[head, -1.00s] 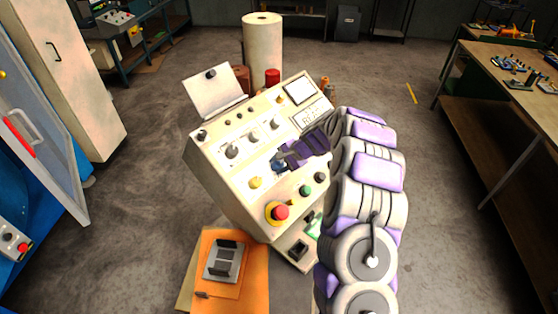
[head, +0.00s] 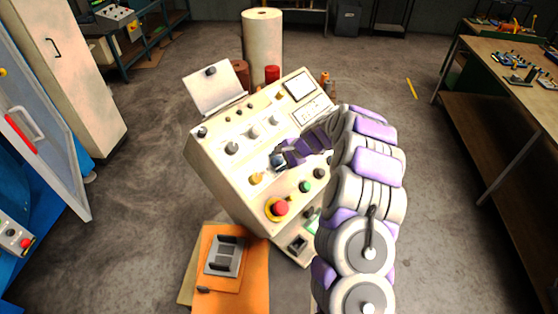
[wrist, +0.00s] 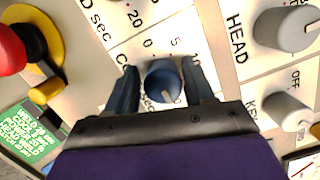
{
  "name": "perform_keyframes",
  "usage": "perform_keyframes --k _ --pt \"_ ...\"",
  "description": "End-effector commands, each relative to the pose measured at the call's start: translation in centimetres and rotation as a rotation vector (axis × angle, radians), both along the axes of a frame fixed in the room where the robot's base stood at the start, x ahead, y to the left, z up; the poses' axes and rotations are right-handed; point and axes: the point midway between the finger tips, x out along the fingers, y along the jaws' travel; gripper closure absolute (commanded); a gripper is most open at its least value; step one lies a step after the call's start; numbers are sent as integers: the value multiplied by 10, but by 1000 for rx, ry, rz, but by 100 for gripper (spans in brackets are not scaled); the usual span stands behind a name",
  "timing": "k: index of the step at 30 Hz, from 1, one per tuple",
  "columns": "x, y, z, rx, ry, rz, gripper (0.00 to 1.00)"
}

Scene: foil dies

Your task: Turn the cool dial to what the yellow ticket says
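The blue dial (wrist: 164,82) sits on the cream control panel (head: 225,170). Its partly hidden label starts with "Co", above "sec", and the scale shows 0, 5 and 10. Its white pointer line faces toward the lower right in the wrist view. My gripper (wrist: 163,72) has one dark finger on each side of the dial, with narrow gaps showing; it also shows at the dial in the head view (head: 281,159). I cannot make out a yellow ticket.
A grey HEAD knob (wrist: 287,27) and a grey key switch (wrist: 286,108) are to the right in the wrist view. A red emergency button (head: 280,208) is on the panel's near side. An orange stand (head: 248,285) is in front; a workbench (head: 500,60) is at right.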

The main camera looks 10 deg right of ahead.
Motion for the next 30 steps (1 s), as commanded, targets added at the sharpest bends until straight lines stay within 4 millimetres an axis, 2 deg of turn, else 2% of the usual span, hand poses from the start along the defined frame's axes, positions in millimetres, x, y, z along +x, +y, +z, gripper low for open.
perform_keyframes --k 1,4,14,17,30 --pt "1 0 0 -1 0 -1 42" --pt "1 -1 0 -1 -1 -1 33" --pt "1 -4 5 0 -4 -3 33" --pt "-3 -11 14 0 -5 -5 33" --pt "-38 -61 87 -3 -5 -5 33"
